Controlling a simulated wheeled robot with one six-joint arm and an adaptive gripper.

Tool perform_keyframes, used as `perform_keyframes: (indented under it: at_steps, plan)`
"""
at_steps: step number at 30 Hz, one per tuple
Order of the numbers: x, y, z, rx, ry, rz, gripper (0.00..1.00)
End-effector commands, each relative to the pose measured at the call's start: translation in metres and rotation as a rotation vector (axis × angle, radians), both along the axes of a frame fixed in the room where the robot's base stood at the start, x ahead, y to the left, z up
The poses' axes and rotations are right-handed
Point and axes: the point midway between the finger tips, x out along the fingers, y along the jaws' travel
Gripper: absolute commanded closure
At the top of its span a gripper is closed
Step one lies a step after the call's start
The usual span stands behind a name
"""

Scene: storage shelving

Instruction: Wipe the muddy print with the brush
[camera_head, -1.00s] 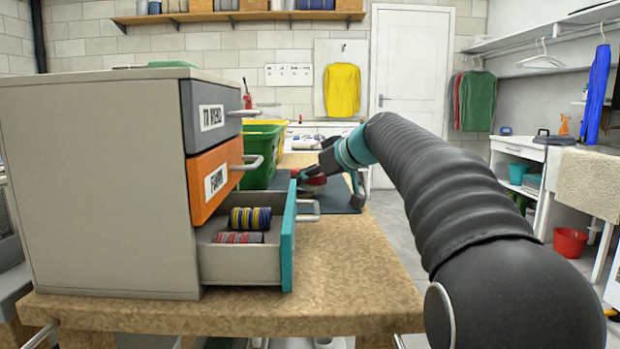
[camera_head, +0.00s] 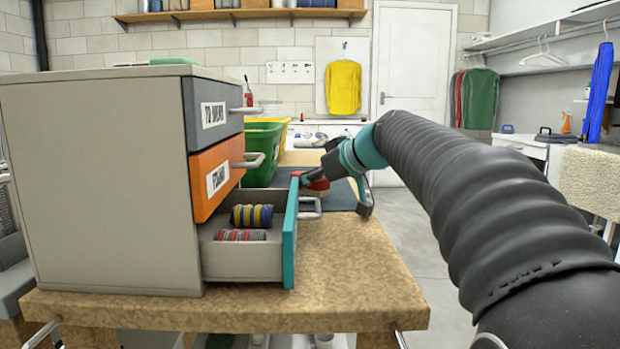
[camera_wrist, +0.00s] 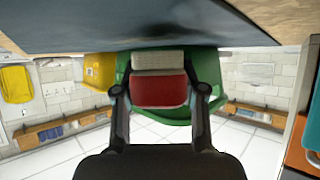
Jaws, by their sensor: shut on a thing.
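My gripper (camera_head: 340,190) is shut on a brush (camera_wrist: 160,88) with a red body and pale bristles. The brush also shows in the head view (camera_head: 317,184), partly hidden by the open drawer and the gripper. It is over the dark mat (camera_head: 345,197) on the bench. In the wrist view, which looks upside down, the bristles point at the mat surface (camera_wrist: 90,22). I cannot tell whether they touch it. A faint dark patch shows on the mat above the brush there, either shadow or mud. I cannot make out a clear muddy print.
An open teal-fronted drawer (camera_head: 289,245) holding striped rolls juts out just left of my gripper. A green bin (camera_head: 262,150) and a yellow bin stand beyond. The bench front right (camera_head: 360,270) is clear.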

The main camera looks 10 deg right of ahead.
Motion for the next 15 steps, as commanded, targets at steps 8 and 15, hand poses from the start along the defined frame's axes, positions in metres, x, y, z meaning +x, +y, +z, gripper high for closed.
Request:
perform_keyframes:
  at_steps: [8, 15]
  plan:
    - [-0.0062, 0.0012, -0.0028, 0.001, 0.000, 0.000, 1.00]
    - [0.0016, -0.0004, -0.0048, 0.001, 0.002, -0.001, 1.00]
